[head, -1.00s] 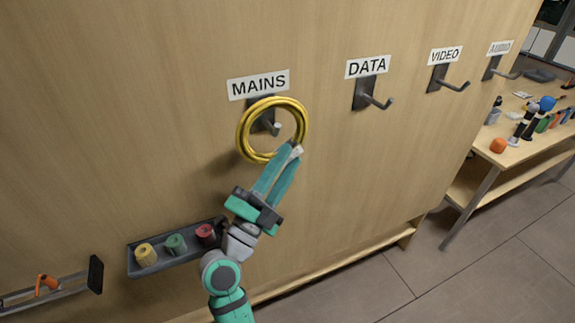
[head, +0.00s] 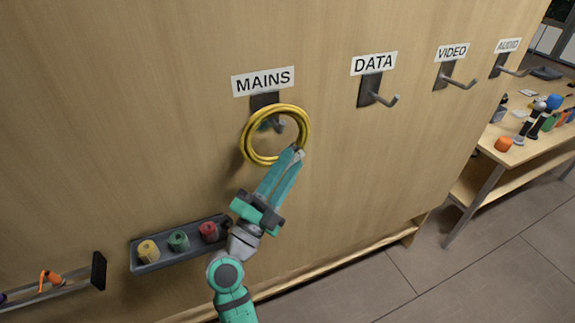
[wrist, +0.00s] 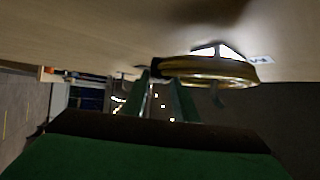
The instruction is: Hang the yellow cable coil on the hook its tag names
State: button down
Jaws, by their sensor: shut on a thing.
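The yellow cable coil (head: 247,136) is in front of the panel, just below the MAINS sign (head: 263,81). My gripper (head: 297,153) is shut on its lower right rim. The MAINS hook (head: 265,101) shows its backplate above the coil, and part of the hook shows inside the ring. I cannot tell whether the hook passes through the ring. In the wrist view the coil (wrist: 210,70) is seen edge-on beyond my fingers, with a small teal piece hanging below it, perhaps its tag. No tag writing is legible.
The DATA hook (head: 372,90), VIDEO hook (head: 448,75) and AUDIO hook (head: 503,66) are empty along the panel to the right. A tray (head: 150,266) with several tape rolls is at lower left. A cluttered workbench (head: 520,150) stands at right.

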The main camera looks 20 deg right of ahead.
jog(key=c, duration=1.3)
grip_release()
jog(key=shift+c, duration=0.2)
jog(key=v, duration=1.1)
jog(key=s, duration=0.8)
jog(key=shift+d+r, duration=0.1)
jog(key=shift+d, duration=0.05)
